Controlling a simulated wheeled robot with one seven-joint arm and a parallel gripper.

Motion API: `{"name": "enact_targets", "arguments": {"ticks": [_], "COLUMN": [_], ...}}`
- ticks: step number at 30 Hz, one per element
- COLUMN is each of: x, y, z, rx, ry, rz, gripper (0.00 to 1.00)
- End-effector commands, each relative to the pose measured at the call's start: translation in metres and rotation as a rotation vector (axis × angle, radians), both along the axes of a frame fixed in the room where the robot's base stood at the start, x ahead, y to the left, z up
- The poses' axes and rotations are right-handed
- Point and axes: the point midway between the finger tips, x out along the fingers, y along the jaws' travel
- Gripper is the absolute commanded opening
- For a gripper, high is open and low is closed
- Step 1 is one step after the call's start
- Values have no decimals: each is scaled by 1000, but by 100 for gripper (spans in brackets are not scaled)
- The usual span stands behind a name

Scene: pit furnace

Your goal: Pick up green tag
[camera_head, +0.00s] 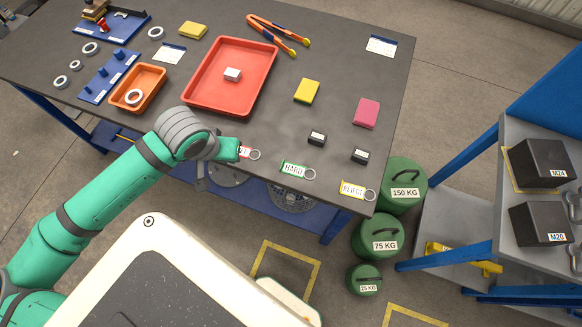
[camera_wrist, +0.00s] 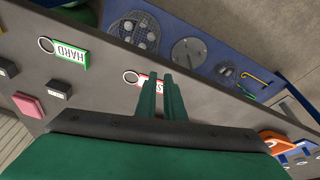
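The green tag (camera_head: 293,170) lies near the front edge of the dark table, with its metal ring to its right. In the wrist view the green tag (camera_wrist: 72,53) is at the upper left, its ring to its left. My gripper (camera_head: 238,150) is left of the green tag, apart from it, beside a red tag (camera_head: 245,153). In the wrist view my two green fingers (camera_wrist: 161,78) show a narrow gap and overlap the red tag (camera_wrist: 142,79). Nothing is seen held. A yellow tag (camera_head: 352,189) lies to the right, near the table corner.
Two small black blocks (camera_head: 317,138) (camera_head: 361,156) lie behind the tags. A yellow sponge (camera_head: 307,90), a pink sponge (camera_head: 366,113) and a red tray (camera_head: 196,94) are farther back. Green weights (camera_head: 378,237) stand on the floor right of the table.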

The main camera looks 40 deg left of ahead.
Motion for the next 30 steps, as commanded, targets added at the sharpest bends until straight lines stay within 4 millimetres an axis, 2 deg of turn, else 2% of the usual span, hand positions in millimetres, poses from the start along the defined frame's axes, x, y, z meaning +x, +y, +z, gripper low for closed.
{"name": "enact_targets", "arguments": {"ticks": [1, 6, 10, 15, 17, 24, 30], "x": [12, 41, 55, 60, 61, 66, 68], "y": [-11, -50, -78, -97, -100, -104, -105], "z": [8, 38, 59, 72, 70, 37, 21], "rx": [-19, -92, -137, -165, -170, -174, -170], "ry": [8, 57, 98, 129, 133, 135, 133], "rz": [-22, -82, -130, -162, -166, -166, -165], "gripper": [9, 9, 9, 9, 9, 9, 9]}}
